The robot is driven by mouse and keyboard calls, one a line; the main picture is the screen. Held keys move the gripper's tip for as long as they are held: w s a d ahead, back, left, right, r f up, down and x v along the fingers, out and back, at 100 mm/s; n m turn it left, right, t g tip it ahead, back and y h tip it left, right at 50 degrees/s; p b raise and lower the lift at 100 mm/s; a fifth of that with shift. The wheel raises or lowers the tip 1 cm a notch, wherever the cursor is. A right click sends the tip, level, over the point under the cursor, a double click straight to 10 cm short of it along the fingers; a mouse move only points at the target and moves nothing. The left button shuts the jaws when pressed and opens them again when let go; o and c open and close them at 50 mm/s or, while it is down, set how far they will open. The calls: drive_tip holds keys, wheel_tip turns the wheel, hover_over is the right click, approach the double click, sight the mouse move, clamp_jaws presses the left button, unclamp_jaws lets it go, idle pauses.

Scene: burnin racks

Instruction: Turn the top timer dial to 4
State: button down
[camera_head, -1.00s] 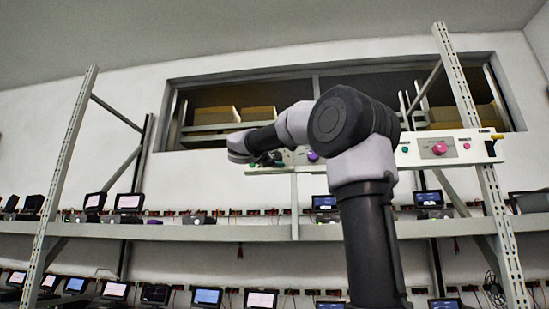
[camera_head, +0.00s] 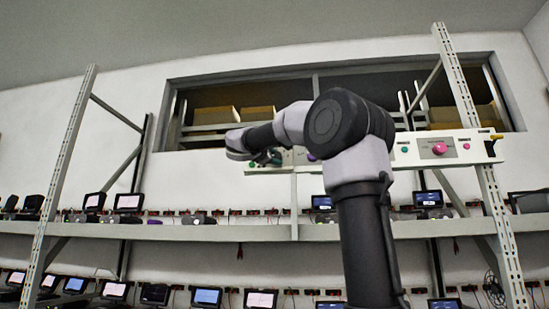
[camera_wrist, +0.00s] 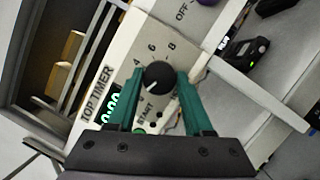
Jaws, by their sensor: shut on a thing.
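The top timer dial (camera_wrist: 158,75) is a round black knob on a cream panel (camera_wrist: 125,62) in the wrist view. The label TOP TIMER (camera_wrist: 96,93) runs along the panel's left side. In the head view my gripper (camera_head: 264,158) is at the panel's left end, with the dial hidden.
In the head view, a pink button (camera_head: 439,148) is farther right on the panel. Shelves below (camera_head: 190,232) hold several small screens.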

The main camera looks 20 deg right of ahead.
drive_tip(key=m+g, duration=0.1)
drive_tip(key=m, duration=0.2)
drive_tip(key=m+g+y, duration=0.1)
drive_tip(key=m, duration=0.3)
drive_tip(key=shift+a+r, duration=0.1)
drive_tip(key=shift+r, duration=0.05)
drive_tip(key=m+y, duration=0.1)
drive_tip(key=m, duration=0.2)
drive_tip(key=shift+r+m+g, duration=0.1)
drive_tip(key=shift+m+g, duration=0.2)
drive_tip(key=shift+m+y, duration=0.7)
drive_tip(key=shift+m, duration=0.6)
drive_tip(key=shift+c, duration=1.5)
unclamp_jaws()
drive_tip(key=v, duration=1)
drive_tip(key=shift+s+a+r, duration=0.2)
drive_tip(key=shift+s, duration=0.05)
